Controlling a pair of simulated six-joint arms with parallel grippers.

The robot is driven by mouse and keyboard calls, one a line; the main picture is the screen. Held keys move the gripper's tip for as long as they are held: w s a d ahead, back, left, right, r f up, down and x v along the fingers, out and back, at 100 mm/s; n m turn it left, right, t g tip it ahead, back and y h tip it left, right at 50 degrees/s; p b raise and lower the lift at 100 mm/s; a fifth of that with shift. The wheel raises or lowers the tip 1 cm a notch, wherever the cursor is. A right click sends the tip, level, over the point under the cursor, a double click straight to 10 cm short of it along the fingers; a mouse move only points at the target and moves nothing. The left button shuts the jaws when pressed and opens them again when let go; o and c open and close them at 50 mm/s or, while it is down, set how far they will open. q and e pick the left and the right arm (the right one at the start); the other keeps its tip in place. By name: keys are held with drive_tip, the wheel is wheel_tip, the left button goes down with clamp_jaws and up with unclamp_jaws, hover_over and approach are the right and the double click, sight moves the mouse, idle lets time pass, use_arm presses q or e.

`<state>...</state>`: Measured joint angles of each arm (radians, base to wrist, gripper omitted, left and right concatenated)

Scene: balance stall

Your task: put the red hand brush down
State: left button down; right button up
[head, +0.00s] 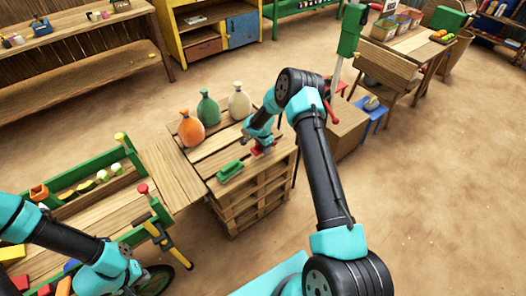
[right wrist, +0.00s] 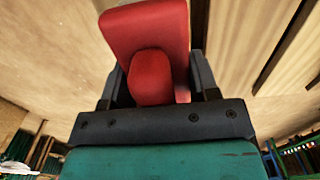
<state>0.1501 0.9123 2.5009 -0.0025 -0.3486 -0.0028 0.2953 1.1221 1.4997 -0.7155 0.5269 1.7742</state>
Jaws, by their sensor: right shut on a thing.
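The red hand brush (head: 266,149) is at the right part of the slatted pallet stand (head: 244,205). My right gripper (head: 260,141) is over it and shut on it. The right wrist view shows the red brush (right wrist: 146,28) between the two dark jaws of the right gripper (right wrist: 152,85). I cannot tell whether the brush touches the slats. A green brush-like thing (head: 230,171) lies on the stand, left of the red one. My left gripper (head: 132,272) is low at the left, near the green-framed cart; its jaws are too unclear to judge.
Orange (head: 190,129), green (head: 208,108) and beige (head: 239,102) bottles stand along the stand's back. A cart with a green frame (head: 95,172) adjoins at left. A cardboard box (head: 347,130) and a green post (head: 350,32) stand to the right. Slats at the front are bare.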

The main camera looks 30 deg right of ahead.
drive_tip(key=shift+w+d, duration=0.15)
drive_tip(key=shift+w, duration=0.05)
drive_tip(key=shift+f, duration=1.75)
drive_tip(key=shift+f, duration=0.15)
drive_tip(key=o, duration=1)
wheel_tip(320, 180, up, 12)
drive_tip(key=shift+r, duration=0.15)
